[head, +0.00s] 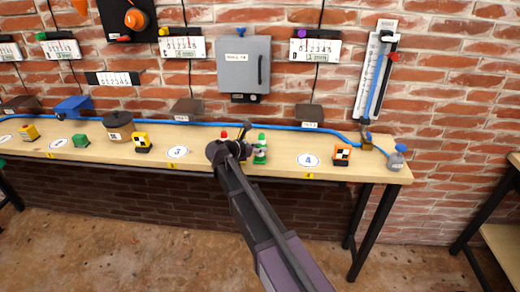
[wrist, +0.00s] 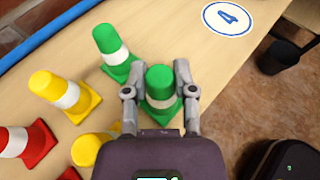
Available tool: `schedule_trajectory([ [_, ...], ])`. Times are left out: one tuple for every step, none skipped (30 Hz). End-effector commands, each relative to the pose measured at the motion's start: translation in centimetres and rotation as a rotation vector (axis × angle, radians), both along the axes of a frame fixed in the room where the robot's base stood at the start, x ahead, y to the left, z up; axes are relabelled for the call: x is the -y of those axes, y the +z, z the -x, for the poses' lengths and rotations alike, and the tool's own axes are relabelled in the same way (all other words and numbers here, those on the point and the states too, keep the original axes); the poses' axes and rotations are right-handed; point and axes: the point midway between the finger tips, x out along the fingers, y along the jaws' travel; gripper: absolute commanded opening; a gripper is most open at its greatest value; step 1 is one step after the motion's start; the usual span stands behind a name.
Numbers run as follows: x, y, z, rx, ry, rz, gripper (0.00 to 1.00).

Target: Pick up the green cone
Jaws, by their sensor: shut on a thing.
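Two green cones with white bands show in the wrist view. The nearer green cone (wrist: 160,84) is between the two fingers of my gripper (wrist: 159,78), which is shut on it. It is upright, and its lower part is partly hidden by my gripper. The other green cone (wrist: 113,50) stands on the table just beyond, to the upper left, apart from my fingers. In the head view, green cones (head: 261,148) show beside my gripper (head: 246,146), partly covered by it. I cannot tell whether the held cone touches the table.
Yellow cones (wrist: 66,94) and a red cone (wrist: 20,142) stand close on the left of my gripper. A blue hose (head: 340,134) runs along the back of the wooden table (head: 385,174). Table around the "4" label (head: 308,160) is clear.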

Motion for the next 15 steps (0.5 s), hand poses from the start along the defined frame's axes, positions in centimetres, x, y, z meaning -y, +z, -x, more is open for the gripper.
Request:
schedule_trajectory([
  [0.0, 0.4, 0.0, 0.0, 0.0, 0.0, 0.0],
  [0.0, 0.5, 0.0, 0.0, 0.0, 0.0, 0.0],
  [0.0, 0.8, 0.0, 0.0, 0.0, 0.0, 0.0],
  [0.0, 0.9, 0.0, 0.001, 0.0, 0.001, 0.0],
  [0.0, 1.1, 0.0, 0.001, 0.0, 0.001, 0.0],
  [0.0, 1.4, 0.0, 0.001, 0.0, 0.001, 0.0],
  [0.0, 1.6, 0.0, 0.001, 0.0, 0.001, 0.0],
  [0.0, 1.9, 0.0, 0.001, 0.0, 0.001, 0.0],
  [0.0, 2.2, 0.0, 0.001, 0.0, 0.001, 0.0],
  [0.0, 2.5, 0.0, 0.001, 0.0, 0.001, 0.0],
  [0.0, 2.7, 0.0, 0.001, 0.0, 0.001, 0.0],
  [0.0, 3.1, 0.0, 0.001, 0.0, 0.001, 0.0],
  [0.0, 3.3, 0.0, 0.001, 0.0, 0.001, 0.0],
  [0.0, 3.6, 0.0, 0.001, 0.0, 0.001, 0.0],
  [-0.2, 3.7, 0.4, 0.0, 0.001, 0.0, 0.0],
])
